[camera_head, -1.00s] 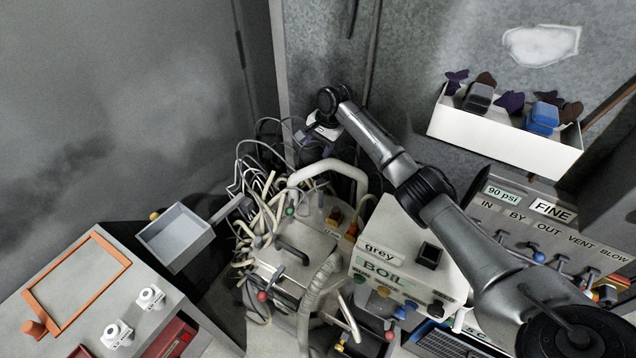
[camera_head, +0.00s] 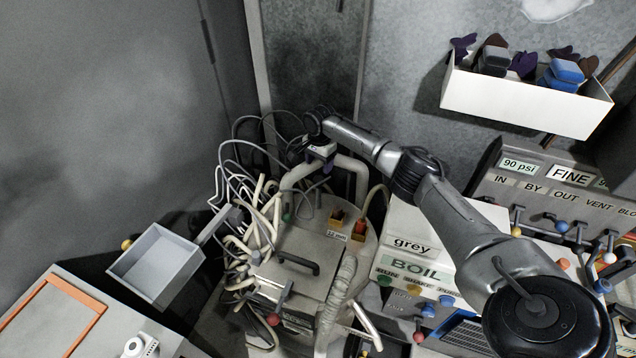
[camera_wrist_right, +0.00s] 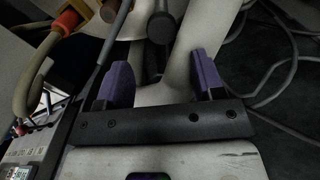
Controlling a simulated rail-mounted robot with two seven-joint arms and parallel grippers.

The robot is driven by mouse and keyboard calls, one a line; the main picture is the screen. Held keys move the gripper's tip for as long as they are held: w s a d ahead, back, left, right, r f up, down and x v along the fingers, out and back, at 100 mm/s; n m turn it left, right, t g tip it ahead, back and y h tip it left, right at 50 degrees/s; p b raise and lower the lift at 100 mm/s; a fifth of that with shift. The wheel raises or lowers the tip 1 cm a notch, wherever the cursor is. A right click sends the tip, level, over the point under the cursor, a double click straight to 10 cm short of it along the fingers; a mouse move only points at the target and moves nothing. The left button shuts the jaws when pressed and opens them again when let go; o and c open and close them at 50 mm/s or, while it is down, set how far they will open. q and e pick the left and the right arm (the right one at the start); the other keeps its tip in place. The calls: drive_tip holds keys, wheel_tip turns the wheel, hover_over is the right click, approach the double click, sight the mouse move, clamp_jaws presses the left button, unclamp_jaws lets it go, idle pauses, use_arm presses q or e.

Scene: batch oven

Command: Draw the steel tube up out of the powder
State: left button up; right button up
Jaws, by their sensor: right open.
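My right gripper (camera_head: 320,166) is over the back of the grey machine (camera_head: 290,240), by a thick pale bent pipe (camera_head: 352,168). In the right wrist view its two purple fingers (camera_wrist_right: 163,80) are open and apart, with nothing gripped between them. A dark grey round-ended cylinder (camera_wrist_right: 160,26) stands just beyond the fingers in that view. I cannot tell whether it is the steel tube. I cannot make out any powder. My left gripper is not in view.
Tangled hoses and cables (camera_head: 245,215) crowd the machine's left side. A grey open tray (camera_head: 155,265) is further left. The BOIL control box (camera_head: 425,225) stands to the right.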

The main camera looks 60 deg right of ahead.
sight(319, 179)
wheel_tip(319, 179, down, 8)
drive_tip(key=b, duration=0.2)
drive_tip(key=shift+w+f+b, duration=0.1)
drive_tip(key=shift+b, duration=0.2)
